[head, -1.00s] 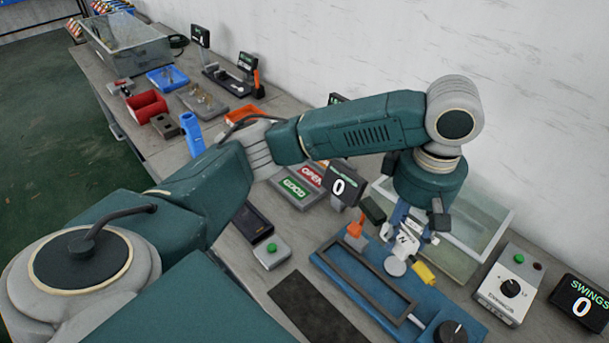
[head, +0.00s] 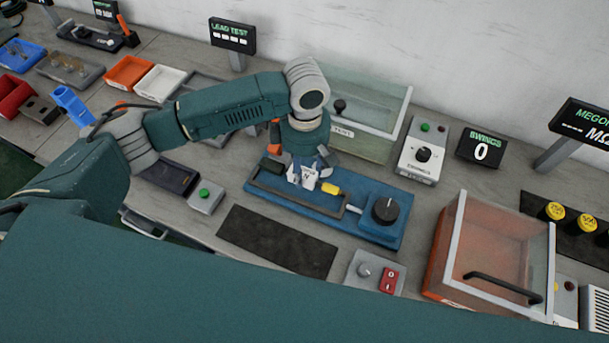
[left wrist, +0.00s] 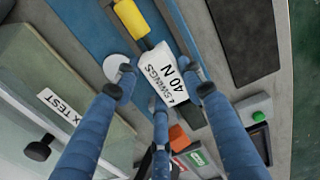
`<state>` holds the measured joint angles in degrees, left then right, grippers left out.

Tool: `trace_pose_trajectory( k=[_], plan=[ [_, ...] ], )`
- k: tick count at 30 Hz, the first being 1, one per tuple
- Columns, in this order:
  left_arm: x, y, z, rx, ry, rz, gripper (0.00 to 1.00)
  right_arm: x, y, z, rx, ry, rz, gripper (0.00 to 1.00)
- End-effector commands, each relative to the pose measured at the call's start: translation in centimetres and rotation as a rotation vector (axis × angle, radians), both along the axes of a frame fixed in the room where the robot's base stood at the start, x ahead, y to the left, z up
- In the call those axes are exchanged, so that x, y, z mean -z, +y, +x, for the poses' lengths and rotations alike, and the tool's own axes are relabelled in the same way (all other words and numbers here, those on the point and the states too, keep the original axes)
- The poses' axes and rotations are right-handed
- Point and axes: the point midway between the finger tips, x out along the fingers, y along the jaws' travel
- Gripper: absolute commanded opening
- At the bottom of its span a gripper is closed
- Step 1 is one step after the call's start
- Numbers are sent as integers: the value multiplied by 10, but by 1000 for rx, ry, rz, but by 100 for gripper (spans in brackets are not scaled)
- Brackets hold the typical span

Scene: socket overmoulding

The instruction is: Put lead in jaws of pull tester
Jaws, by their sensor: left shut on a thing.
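The blue bench fixture (head: 365,234), with a dark rectangular frame and a black knob (head: 384,210), looks like the pull tester. My left gripper (head: 306,181) is above it, pointing down, its blue fingers shut around a white piece (head: 310,176). In the left wrist view, this white piece (left wrist: 168,80) reads "40 N" and "SWINGS" and lies between the fingertips (left wrist: 160,92). A yellow cylinder (head: 330,188) is beside it over the fixture; it also shows in the left wrist view (left wrist: 131,18). I cannot clearly make out the lead or the jaws. My right gripper is not in view.
A clear-walled tank (head: 365,120) stands behind the fixture. A control box (head: 422,150) and a "SWINGS 0" display (head: 481,150) are to its right. A clear-lidded orange box (head: 490,250) is at front right. A dark mat (head: 278,240) lies in front.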

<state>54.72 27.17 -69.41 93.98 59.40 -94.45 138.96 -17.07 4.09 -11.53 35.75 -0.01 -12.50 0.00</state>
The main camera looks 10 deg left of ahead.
Motion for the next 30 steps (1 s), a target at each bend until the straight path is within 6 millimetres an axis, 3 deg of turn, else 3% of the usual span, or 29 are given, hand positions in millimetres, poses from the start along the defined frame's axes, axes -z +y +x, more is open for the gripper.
trace_pose_trajectory(
  k=[9, 30],
  plan=[
    [40, 0, -1, 2, 2, 1, 8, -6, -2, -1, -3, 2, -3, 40],
    [55, 0, -1, 2, 2, 0, 8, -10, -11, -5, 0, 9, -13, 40]
  ],
)
